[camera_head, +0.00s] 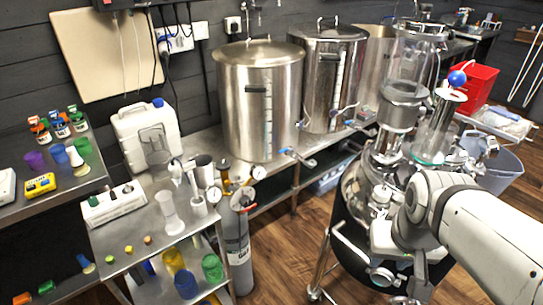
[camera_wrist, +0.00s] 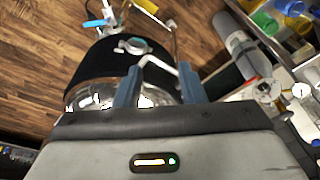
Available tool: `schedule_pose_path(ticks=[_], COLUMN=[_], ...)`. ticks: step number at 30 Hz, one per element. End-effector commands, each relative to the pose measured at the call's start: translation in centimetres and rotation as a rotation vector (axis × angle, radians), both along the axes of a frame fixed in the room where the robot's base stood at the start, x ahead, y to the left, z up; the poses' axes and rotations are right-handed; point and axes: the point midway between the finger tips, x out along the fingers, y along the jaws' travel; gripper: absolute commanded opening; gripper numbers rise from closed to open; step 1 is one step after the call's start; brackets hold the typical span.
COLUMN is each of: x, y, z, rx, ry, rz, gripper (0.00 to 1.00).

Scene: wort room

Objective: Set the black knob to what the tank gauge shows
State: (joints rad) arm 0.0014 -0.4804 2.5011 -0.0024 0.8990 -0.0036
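A white control box (camera_head: 115,206) stands on the steel side table, with small knobs on its top. A dark knob (camera_head: 127,188) sits toward its right end, but it is too small to read its setting. The large steel tank (camera_head: 262,100) has a vertical scale strip (camera_head: 268,118) on its front; its reading is not legible. Small round dials (camera_head: 214,194) stand by the gas cylinder, also unreadable. One dial shows in the wrist view (camera_wrist: 264,88). My gripper (camera_wrist: 160,86) is open and empty, fingers apart, above a dark round vessel, far from the control box.
Glassware and a steel vessel (camera_head: 385,190) crowd the space beside my arm.

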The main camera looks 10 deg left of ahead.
Motion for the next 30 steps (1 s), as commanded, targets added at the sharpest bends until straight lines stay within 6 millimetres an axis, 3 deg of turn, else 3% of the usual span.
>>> schedule_pose_path(ticks=[3, 8, 11, 16, 20, 24, 30], x=[0.0, 0.7, 2.7, 8.8, 13.8, 18.2, 22.1], y=[0.0, 0.1, 0.4, 2.6, 5.6, 10.0, 17.6], z=[0.0, -0.9, -3.0, -8.2, -11.7, -14.9, -19.1], rx=[0.000, -0.007, -0.027, -0.089, -0.134, -0.165, -0.190], ry=[0.000, -0.019, -0.081, -0.283, -0.473, -0.681, -0.993], rz=[0.000, 0.018, 0.060, 0.244, 0.415, 0.596, 0.838], gripper=[0.36, 0.49, 0.55, 0.55, 0.55, 0.55, 0.55])
